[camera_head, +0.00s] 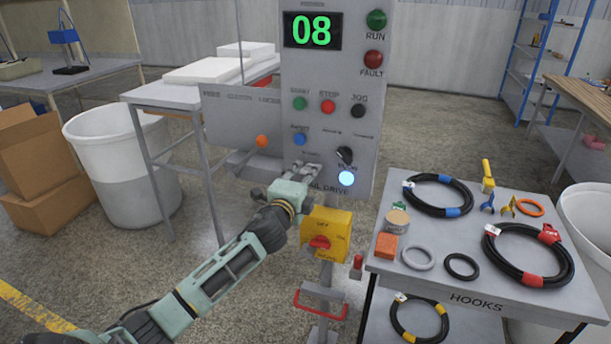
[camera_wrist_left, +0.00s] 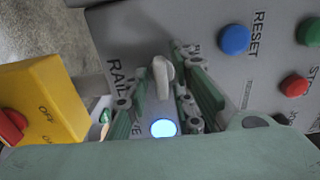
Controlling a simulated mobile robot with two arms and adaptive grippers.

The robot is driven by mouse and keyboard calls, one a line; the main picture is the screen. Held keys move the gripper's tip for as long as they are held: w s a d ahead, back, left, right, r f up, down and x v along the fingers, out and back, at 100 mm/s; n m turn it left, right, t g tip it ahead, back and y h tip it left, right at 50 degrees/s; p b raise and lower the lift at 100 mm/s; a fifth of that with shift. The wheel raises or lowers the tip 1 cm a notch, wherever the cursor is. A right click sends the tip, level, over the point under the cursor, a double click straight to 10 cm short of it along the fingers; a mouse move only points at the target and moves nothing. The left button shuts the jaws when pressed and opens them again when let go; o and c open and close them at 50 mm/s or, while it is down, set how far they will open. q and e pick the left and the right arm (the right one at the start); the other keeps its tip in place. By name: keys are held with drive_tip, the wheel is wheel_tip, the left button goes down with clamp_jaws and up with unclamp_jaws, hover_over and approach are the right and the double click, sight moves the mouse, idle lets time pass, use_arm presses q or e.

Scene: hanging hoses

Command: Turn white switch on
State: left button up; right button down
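The white switch (camera_wrist_left: 163,78) is a pale knob on the grey control panel (camera_head: 335,95). In the left wrist view it lies between the two fingers of my left gripper (camera_wrist_left: 160,95), with a visible gap on each side. Its handle runs nearly up and down in that picture. The gripper is open. In the head view my left gripper (camera_head: 308,170) is at the lower panel and hides the switch. A round lamp (camera_wrist_left: 163,128) beside the switch glows blue-white; it also shows in the head view (camera_head: 346,178). My right gripper is not in view.
A blue RESET button (camera_wrist_left: 235,40), a black knob (camera_head: 344,155) and a red button (camera_head: 328,107) are close by on the panel. A yellow box with a red rotary switch (camera_head: 326,235) sits below. A table with hoses (camera_head: 470,292) stands at the right.

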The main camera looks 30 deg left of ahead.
use_arm(q)
drive_tip(key=shift+o, duration=0.3)
drive_tip(key=v, duration=1.2)
drive_tip(key=shift+a, duration=0.1)
wheel_tip(320, 180, down, 20)
drive_tip(key=s+a+n+g, duration=0.2)
drive_tip(key=n+g, duration=0.1)
drive_tip(key=g, duration=0.1)
drive_tip(key=s+d+f+n+g+h, duration=0.1)
drive_tip(key=s+d+f+n+g, duration=0.1)
drive_tip(key=s+f, duration=0.65)
drive_tip(key=s+d+f+n+g+h, duration=0.1)
drive_tip(key=s+f+n+g, duration=0.15)
drive_tip(key=f, duration=1.15)
drive_tip(key=s+d+f+n+g+h, duration=0.15)
drive_tip(key=s+d+f, duration=0.25)
drive_tip(key=s+f, duration=0.45)
drive_tip(key=s+d+f+n+g, duration=0.1)
drive_tip(key=s+d+f+g, duration=0.25)
drive_tip(key=s+f, duration=0.55)
drive_tip(key=s+d+f+n+g, duration=0.1)
drive_tip(key=s+d, duration=0.3)
drive_tip(key=s, duration=0.5)
drive_tip(key=s+d+f+n+g, duration=0.2)
drive_tip(key=s+d+f, duration=0.2)
drive_tip(key=s, duration=0.6)
drive_tip(key=shift+s+d+h, duration=0.2)
drive_tip(key=shift+s+h, duration=0.1)
drive_tip(key=shift+h, duration=0.15)
